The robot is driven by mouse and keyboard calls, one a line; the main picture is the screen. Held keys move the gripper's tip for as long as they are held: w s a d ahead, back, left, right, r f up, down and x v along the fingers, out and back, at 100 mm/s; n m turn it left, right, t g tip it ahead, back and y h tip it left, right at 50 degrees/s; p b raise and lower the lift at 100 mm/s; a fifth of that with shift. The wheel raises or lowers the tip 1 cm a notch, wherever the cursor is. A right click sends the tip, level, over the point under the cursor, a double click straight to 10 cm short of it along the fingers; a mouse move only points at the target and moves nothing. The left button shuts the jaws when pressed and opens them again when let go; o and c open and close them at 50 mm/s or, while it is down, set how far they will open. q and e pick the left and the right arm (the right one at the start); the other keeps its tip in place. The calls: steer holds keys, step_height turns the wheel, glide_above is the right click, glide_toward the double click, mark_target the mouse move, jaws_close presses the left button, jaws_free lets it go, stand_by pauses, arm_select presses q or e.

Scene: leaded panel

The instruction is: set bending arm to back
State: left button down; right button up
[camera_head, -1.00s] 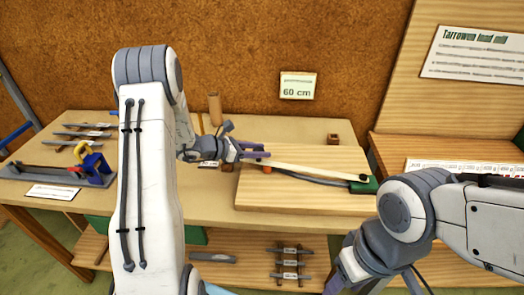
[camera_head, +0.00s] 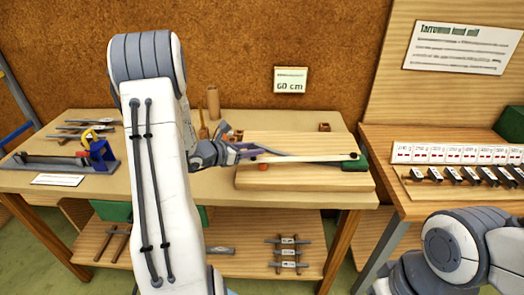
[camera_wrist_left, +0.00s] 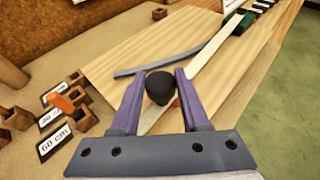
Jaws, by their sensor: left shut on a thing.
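The bending arm is a long pale bar (camera_head: 310,157) lying across the wooden board on the bench. Its right end meets a green block (camera_head: 356,163). My left gripper (camera_head: 256,153) is at its left end. In the left wrist view, the fingers (camera_wrist_left: 158,90) are closed around a black knob (camera_wrist_left: 159,87) at the near end of the bar (camera_wrist_left: 210,70). A grey strip (camera_wrist_left: 160,64) lies apart from the bar, on its back side, and shows behind it in the head view. An orange part (camera_head: 263,167) sits by the bar's left end. My right gripper is out of view.
Small wooden holders with length labels (camera_wrist_left: 55,142) stand left of the board. A blue-and-yellow device (camera_head: 100,150) sits at the bench's left. A second table at right carries a row of cards (camera_head: 455,154). The board's front part (camera_head: 305,180) is clear.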

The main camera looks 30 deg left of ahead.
arm_select(q)
steer(key=shift+a+f, duration=0.15)
steer(key=shift+f, duration=0.05)
steer(key=shift+c, duration=2)
jaws_free()
steer(key=shift+w+d, duration=0.15)
steer(key=shift+d, duration=0.25)
steer(key=v, duration=1)
steer(key=shift+s+r+b, duration=0.15)
steer(key=shift+s+b, duration=0.1)
steer(key=shift+b, duration=0.2)
steer(key=shift+a, duration=0.1)
